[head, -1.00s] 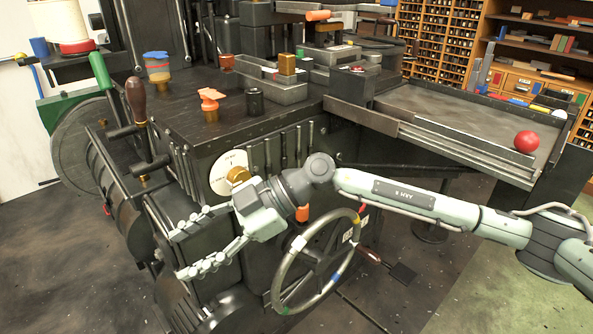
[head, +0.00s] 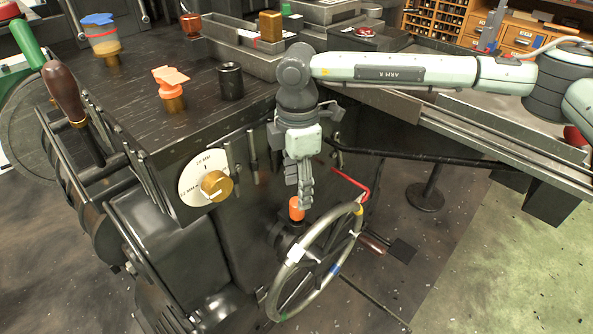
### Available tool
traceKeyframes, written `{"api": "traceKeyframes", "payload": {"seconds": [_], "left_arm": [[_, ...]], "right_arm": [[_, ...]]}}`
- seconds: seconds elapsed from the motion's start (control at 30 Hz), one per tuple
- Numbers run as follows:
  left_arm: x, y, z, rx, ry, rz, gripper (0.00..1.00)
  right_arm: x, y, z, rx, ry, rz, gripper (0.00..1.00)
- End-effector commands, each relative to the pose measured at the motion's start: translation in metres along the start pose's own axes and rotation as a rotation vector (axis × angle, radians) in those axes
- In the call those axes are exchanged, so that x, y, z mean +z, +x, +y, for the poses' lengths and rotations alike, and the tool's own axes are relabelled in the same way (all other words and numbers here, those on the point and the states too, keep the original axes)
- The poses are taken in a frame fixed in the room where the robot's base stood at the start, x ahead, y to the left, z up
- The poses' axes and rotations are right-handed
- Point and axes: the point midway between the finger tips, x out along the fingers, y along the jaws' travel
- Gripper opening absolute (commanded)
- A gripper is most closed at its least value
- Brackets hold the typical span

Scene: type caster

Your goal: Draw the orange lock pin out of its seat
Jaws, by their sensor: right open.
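An orange lock pin (head: 296,207) stands upright in a dark seat (head: 288,234) beside the hub side of the spoked handwheel (head: 274,294). My right gripper (head: 305,203) points down from above, its fingertips beside the pin's top at the right in the picture. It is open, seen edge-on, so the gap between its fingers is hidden. Whether a finger touches the pin I cannot tell. My left gripper is out of view.
A white dial with a brass knob (head: 216,186) is on the machine's front, left of the pin. An orange-topped brass knob (head: 171,88) and a black cylinder (head: 230,81) stand on the machine top. A red bent rod (head: 351,184) is close right of my gripper.

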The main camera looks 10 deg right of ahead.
Motion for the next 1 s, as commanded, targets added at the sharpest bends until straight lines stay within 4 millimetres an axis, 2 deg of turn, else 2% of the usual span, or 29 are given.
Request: {"api": "traceKeyframes", "payload": {"seconds": [0.17,0.4,0.77,1.0], "left_arm": [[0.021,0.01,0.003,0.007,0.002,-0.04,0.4],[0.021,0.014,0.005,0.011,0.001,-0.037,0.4],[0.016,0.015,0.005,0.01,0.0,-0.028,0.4],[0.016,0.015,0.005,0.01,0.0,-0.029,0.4]], "right_arm": [[0.0,0.029,-0.001,-0.003,-0.001,0.001,0.51],[-0.001,0.056,-0.001,-0.002,-0.002,0.001,0.51],[-0.001,0.062,-0.001,-0.001,-0.002,0.003,0.51],[-0.001,0.062,0.0,-0.001,-0.002,0.003,0.23]]}}
